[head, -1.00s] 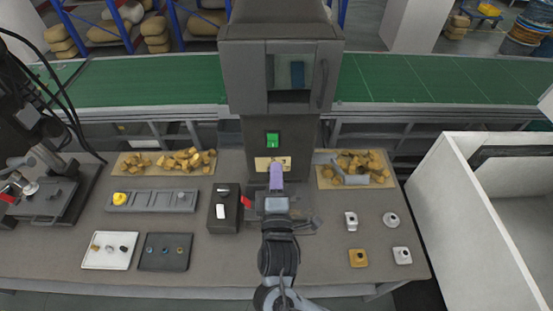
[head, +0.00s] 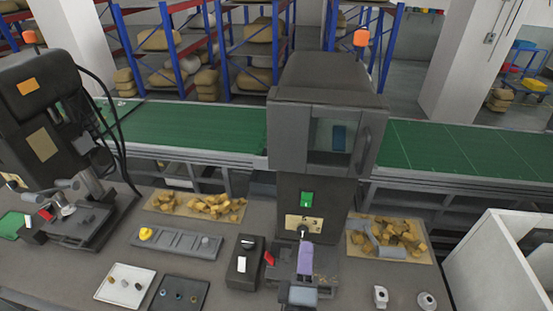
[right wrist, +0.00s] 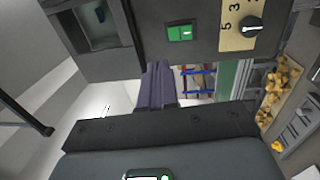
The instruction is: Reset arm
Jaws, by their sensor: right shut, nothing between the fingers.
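My right gripper (head: 305,246) is in front of the dark cabinet machine (head: 325,100), just below its dial panel (head: 291,222). Its purple fingers are shut with nothing between them. In the right wrist view the fingers (right wrist: 159,78) point past the machine, and the green switch (right wrist: 180,33) and black dial knob (right wrist: 252,23) show to their right. The fingers look apart from the knob there. In the head view the green switch (head: 307,198) sits above the panel. My left gripper is not in view.
Trays of yellow pieces (head: 215,206) (head: 400,236) lie on both sides. A grey slotted strip (head: 190,243), small trays and another machine (head: 50,120) stand at left. A white bin (head: 490,255) is at right.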

